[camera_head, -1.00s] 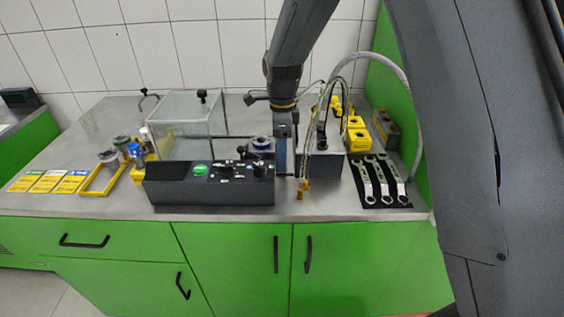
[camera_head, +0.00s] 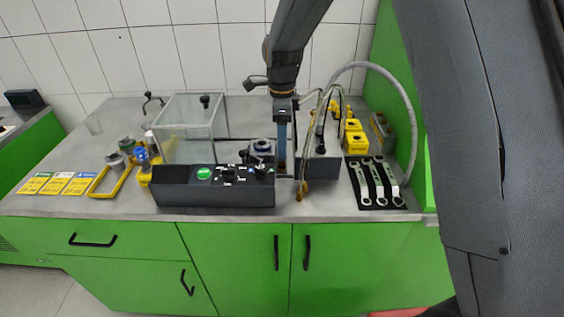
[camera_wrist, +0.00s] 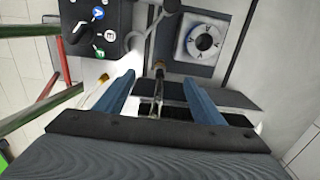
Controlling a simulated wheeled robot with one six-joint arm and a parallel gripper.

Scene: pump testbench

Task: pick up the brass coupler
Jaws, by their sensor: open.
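A small brass-coloured piece, apparently the brass coupler (camera_head: 301,190), shows in the head view near the bench's front edge, below the thin hoses and right of the control box. My gripper (camera_head: 282,165) points down just left of and behind it. In the wrist view my gripper (camera_wrist: 158,79) is open, with blue fingers apart. A brass-tipped metal piece shows between the fingers, and another small brass tip lies left of the left finger. I cannot tell which of these is the coupler. Nothing is visibly held.
The dark control box (camera_head: 215,190) stands left of my gripper, with a glass tank (camera_head: 185,120) behind it. Thin hoses (camera_head: 318,120) arch close on the right. Wrenches (camera_head: 379,184) lie on a dark mat at right. Yellow blocks (camera_head: 355,140) stand behind them.

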